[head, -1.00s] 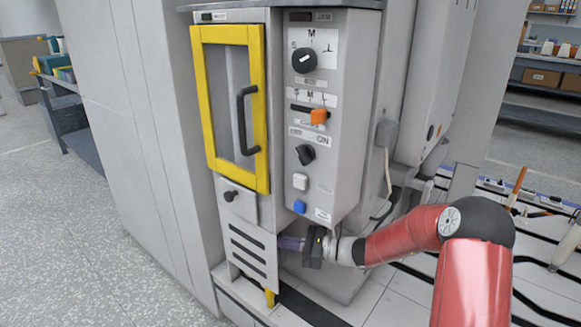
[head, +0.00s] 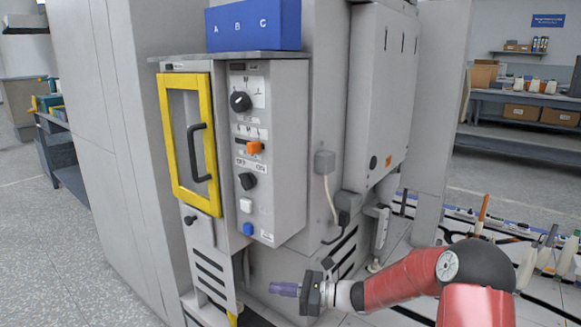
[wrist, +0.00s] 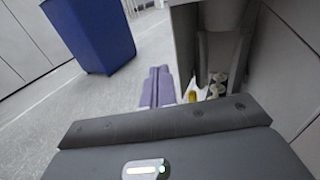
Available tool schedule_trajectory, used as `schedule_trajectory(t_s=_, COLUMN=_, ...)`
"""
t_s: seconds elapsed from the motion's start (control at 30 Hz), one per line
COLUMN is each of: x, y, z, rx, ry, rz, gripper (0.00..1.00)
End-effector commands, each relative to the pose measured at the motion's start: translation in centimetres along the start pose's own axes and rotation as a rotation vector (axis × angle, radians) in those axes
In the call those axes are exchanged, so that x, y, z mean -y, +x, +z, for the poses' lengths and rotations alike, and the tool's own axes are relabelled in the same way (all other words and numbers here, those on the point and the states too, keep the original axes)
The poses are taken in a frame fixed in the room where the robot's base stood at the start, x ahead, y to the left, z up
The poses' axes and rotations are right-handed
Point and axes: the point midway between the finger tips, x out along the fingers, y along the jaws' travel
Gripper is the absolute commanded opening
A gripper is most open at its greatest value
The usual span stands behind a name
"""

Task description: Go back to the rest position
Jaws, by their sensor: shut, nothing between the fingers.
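My gripper (head: 273,288) is in front of the lower part of the grey machine, to the right of its slotted lower panel. Its purple fingers are together with nothing between them, and they point left in the head view. In the wrist view the purple fingers (wrist: 157,86) also sit close together. The machine's yellow-framed door (head: 179,140) is shut. Its control panel (head: 268,150) carries dark knobs, an orange lever and a blue button. My gripper appears apart from the machine.
The wrist view shows a blue bin (wrist: 90,35) on the floor and a grey recess with small pale round items at right. The floor at left is open. Shelves (head: 520,100) stand back right.

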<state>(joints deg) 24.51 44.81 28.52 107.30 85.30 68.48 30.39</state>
Motion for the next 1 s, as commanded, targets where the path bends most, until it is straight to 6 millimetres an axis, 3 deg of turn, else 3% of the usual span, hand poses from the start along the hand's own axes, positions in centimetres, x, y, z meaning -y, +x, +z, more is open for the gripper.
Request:
schedule_trajectory(t_s=0.37, x=-3.9, y=0.0, z=1.6, rx=-0.159, ry=-0.184, rz=0.124, gripper=0.0)
schedule_trajectory(t_s=0.63, x=-8.6, y=-1.3, z=3.0, rx=-0.361, ry=-0.423, rz=0.276, gripper=0.0)
schedule_trajectory(t_s=0.77, x=-11.9, y=-3.1, z=4.1, rx=-0.513, ry=-0.611, rz=0.39, gripper=0.0)
schedule_trajectory(t_s=1.0, x=-18.0, y=-9.1, z=6.6, rx=-0.833, ry=-1.015, rz=0.623, gripper=0.0)
